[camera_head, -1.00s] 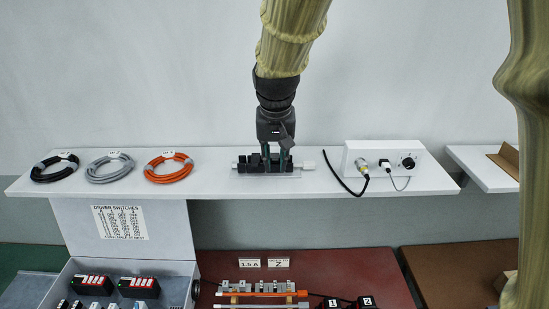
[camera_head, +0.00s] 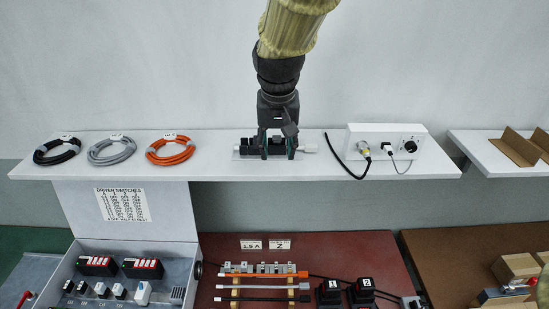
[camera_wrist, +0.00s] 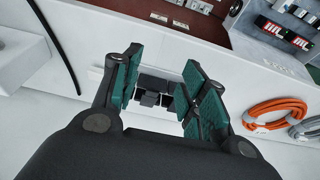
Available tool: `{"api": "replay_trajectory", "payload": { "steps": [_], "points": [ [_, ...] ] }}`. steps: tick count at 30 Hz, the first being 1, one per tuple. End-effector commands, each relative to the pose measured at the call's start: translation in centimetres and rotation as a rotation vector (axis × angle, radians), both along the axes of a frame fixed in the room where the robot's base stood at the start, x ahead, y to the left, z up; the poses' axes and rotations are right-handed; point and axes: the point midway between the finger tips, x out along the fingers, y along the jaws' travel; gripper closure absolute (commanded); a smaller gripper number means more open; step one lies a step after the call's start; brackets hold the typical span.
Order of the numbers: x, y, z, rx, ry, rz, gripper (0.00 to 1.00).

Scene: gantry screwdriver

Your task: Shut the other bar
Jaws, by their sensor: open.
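A small fixture (camera_head: 246,149) with dark blocks in a row and a light base sits on the white shelf. A pale round end (camera_head: 309,148) sticks out at its right. My gripper (camera_head: 277,151) points down at this fixture, its two fingers apart along the row. In the wrist view my gripper (camera_wrist: 165,92) is open, with green pads on both sides of the black blocks (camera_wrist: 153,87). I cannot tell whether the pads touch them. My fingers hide part of the fixture, and I cannot tell which part is a bar or whether one is shut.
A white box (camera_head: 384,142) with plugs, a knob and a black cable (camera_head: 340,158) stands right of the fixture. Black (camera_head: 57,151), grey (camera_head: 112,150) and orange (camera_head: 170,150) cable coils lie left. Below, a red bench (camera_head: 225,245) carries a connector rack (camera_head: 264,269).

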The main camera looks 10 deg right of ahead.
Motion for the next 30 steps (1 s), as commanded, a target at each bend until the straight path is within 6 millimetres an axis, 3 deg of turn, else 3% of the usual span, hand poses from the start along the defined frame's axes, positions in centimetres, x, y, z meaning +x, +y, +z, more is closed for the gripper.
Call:
{"api": "replay_trajectory", "payload": {
  "steps": [30],
  "points": [
    [-5.3, 1.1, 0.1, 0.005, -0.007, 0.004, 0.57]
  ]
}}
